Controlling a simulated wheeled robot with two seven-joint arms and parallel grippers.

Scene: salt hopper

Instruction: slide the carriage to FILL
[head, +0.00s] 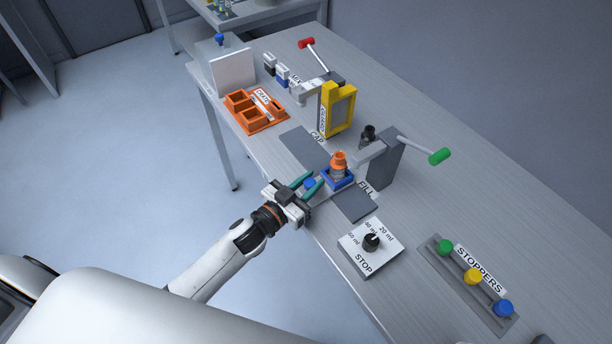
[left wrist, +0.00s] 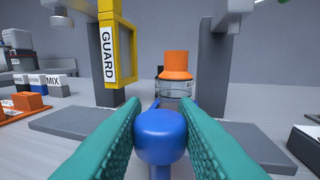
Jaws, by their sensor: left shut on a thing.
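The blue carriage (head: 340,184) sits on the track between a grey plate by the CAP label (head: 316,137) and a grey plate by the FILL label (head: 366,189). It carries a clear bottle with an orange top (head: 339,162), upright; the bottle also shows in the left wrist view (left wrist: 175,85). The carriage's round blue knob (head: 309,183) sticks out toward the front edge. My left gripper (head: 308,185) is shut on this knob; in the left wrist view the green fingers flank the knob (left wrist: 160,128). My right gripper is not in view.
A post with a green-handled lever (head: 438,156) stands behind the carriage. The yellow GUARD frame (head: 338,108) stands on the CAP side. A STOP dial box (head: 371,245) lies near the front edge, beyond the FILL plate (head: 357,206). An orange crate (head: 254,110) is farther back.

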